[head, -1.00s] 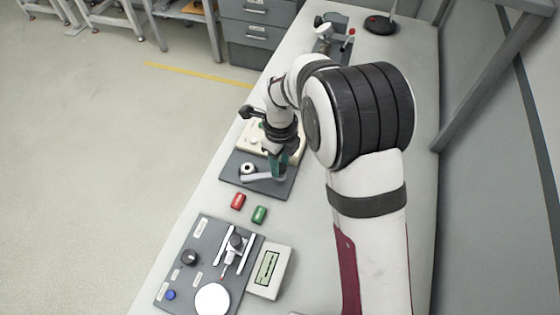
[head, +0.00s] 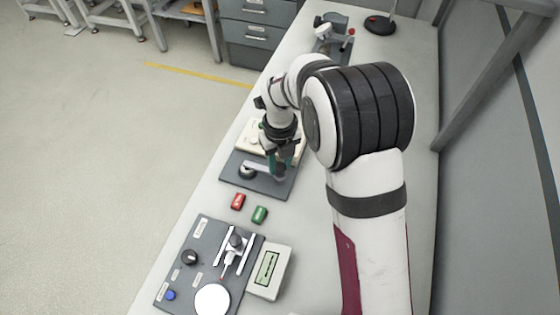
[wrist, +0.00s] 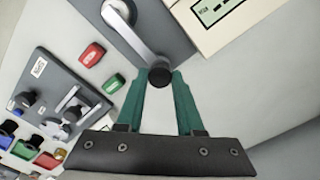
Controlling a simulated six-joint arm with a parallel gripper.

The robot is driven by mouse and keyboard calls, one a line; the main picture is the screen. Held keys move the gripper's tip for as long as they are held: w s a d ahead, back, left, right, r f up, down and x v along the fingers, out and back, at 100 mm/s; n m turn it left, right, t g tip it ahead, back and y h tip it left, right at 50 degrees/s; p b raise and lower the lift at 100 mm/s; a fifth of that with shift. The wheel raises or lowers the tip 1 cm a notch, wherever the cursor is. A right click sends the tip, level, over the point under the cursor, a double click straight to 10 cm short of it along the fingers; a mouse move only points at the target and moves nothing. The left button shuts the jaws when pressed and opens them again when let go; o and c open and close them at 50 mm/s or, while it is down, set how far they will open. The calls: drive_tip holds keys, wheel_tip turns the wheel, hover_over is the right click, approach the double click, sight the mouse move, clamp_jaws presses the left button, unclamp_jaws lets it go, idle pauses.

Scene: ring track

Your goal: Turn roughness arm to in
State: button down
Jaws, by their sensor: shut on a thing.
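The roughness arm is a pale metal lever on a dark grey plate. In the wrist view the arm (wrist: 138,38) runs from a round hub at the top left to a black knob (wrist: 160,76) at its near end. In the head view the arm (head: 259,167) lies across the plate (head: 255,185), partly hidden by my wrist. My gripper (wrist: 160,74) has its green fingertips shut on the black knob. In the head view my gripper (head: 279,170) is over the right part of the plate. No readable "in" mark shows.
A beige unit with a display (wrist: 215,10) adjoins the plate. Red (head: 238,201) and green (head: 259,214) blocks lie in front of it. A grey panel (head: 205,255) with knobs and a white disc, and a display box (head: 269,271), stand nearer. Bench right of the plate is clear.

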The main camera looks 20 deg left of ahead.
idle(0.3)
drive_tip(key=c, duration=0.5)
unclamp_jaws()
drive_tip(key=shift+c, duration=0.2)
drive_tip(key=shift+r, duration=0.15)
wheel_tip(320, 180, up, 16)
drive_tip(key=shift+f, duration=0.2)
